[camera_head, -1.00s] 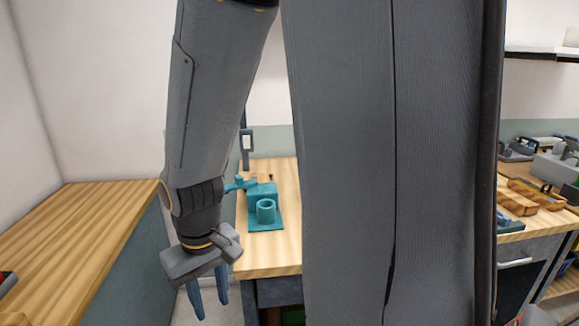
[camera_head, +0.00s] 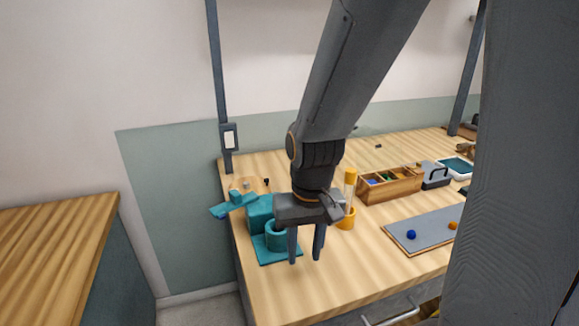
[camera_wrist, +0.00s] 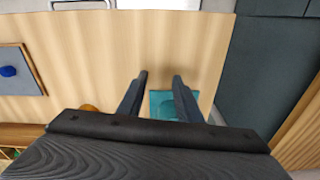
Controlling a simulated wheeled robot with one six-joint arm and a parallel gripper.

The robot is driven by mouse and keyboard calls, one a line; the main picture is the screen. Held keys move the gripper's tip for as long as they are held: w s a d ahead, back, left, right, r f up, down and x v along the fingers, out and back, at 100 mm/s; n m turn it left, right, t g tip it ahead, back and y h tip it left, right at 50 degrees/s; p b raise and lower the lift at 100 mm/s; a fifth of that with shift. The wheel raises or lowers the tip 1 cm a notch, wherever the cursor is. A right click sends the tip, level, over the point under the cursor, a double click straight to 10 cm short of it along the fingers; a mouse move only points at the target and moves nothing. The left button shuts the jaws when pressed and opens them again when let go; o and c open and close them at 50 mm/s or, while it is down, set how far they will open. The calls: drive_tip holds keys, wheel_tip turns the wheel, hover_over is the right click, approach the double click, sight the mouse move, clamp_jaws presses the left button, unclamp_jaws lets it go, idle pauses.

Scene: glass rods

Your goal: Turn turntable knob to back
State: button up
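A teal fixture (camera_head: 260,213) stands at the left end of the wooden bench. It has a flat base, a block, a round cup-like part (camera_head: 277,236) and a small tilted piece (camera_head: 233,205) at the upper left. I cannot tell which part is the turntable knob. My gripper (camera_head: 305,259) points down, open and empty, and in the head view appears just right of the cup-like part. In the wrist view, the open fingers (camera_wrist: 159,77) are apart, and part of the teal fixture (camera_wrist: 162,101) shows between them, partly hidden by the fingers and gripper body.
An orange holder with a clear rod (camera_head: 347,213) stands behind my gripper. A wooden compartment box (camera_head: 390,187) and a grey board (camera_head: 425,232) with blue and orange balls lie to the right. A dark post (camera_head: 217,80) rises behind the fixture. The bench front is clear.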

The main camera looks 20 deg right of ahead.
sight(267, 179)
drive_tip(key=w+r+m, duration=0.1)
drive_tip(key=w+m, duration=0.3)
drive_tip(key=w, duration=0.1)
drive_tip(key=w+r+m+t+p, duration=0.1)
drive_tip(key=w+r+m, duration=0.1)
drive_tip(key=w+m, duration=0.3)
drive_tip(key=w+d+r+m+y+p, duration=0.1)
drive_tip(key=w+r+m, duration=0.1)
drive_tip(key=w+m, duration=0.3)
drive_tip(key=shift+w+d, duration=0.1)
drive_tip(key=shift+w, duration=0.8)
drive_tip(key=w+d+r+m+t+y+p, duration=0.2)
drive_tip(key=w+m, duration=1)
drive_tip(key=w, duration=0.1)
drive_tip(key=shift+m, duration=0.4)
drive_tip(key=shift+w+p+x, duration=0.1)
drive_tip(key=shift+p+x, duration=0.3)
drive_tip(key=shift+x, duration=1.5)
drive_tip(key=shift+w+p+x, duration=0.15)
drive_tip(key=shift+p+x, duration=0.25)
drive_tip(key=shift+x, duration=1.5)
drive_tip(key=shift+d, duration=0.15)
drive_tip(key=shift+c, duration=0.4)
clamp_jaws()
